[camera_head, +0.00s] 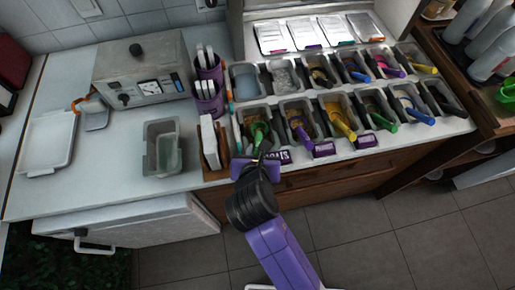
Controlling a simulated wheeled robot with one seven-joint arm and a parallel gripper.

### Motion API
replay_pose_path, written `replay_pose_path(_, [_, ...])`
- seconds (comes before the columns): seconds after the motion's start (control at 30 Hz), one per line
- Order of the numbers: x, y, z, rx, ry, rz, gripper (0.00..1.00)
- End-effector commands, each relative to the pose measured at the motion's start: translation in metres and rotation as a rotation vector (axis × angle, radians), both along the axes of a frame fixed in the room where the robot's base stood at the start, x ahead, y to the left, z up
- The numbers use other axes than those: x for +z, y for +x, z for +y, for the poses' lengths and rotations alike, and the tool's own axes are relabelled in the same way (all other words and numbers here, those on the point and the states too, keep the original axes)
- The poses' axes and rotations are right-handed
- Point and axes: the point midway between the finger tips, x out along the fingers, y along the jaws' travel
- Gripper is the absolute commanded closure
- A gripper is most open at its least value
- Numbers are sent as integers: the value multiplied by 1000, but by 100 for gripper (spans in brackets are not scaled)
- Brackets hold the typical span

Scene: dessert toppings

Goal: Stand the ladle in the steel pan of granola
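My gripper (258,156) is at the front edge of the counter, just in front of the front-left steel pan (242,115). A ladle with a green handle (257,132) stands in that pan, its handle leaning toward my gripper. Whether my fingers touch or hold the handle is too small to tell. Other steel pans beside it hold toppings and ladles, including a purple-handled ladle (299,130) and a yellow-handled ladle (342,130). I cannot tell which pan holds granola; the purple label (277,156) beside my gripper is partly hidden and hard to read.
A grey container (162,149) stands on the counter to the left. A wooden holder with white cards (211,143) and purple cups (208,95) stand close left of the pans. The counter's left part has free room around a white tray (47,139).

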Motion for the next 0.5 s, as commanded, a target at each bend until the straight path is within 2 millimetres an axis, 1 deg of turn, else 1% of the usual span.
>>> replay_pose_path(0.5, [-8,0,0,0,0,0,100])
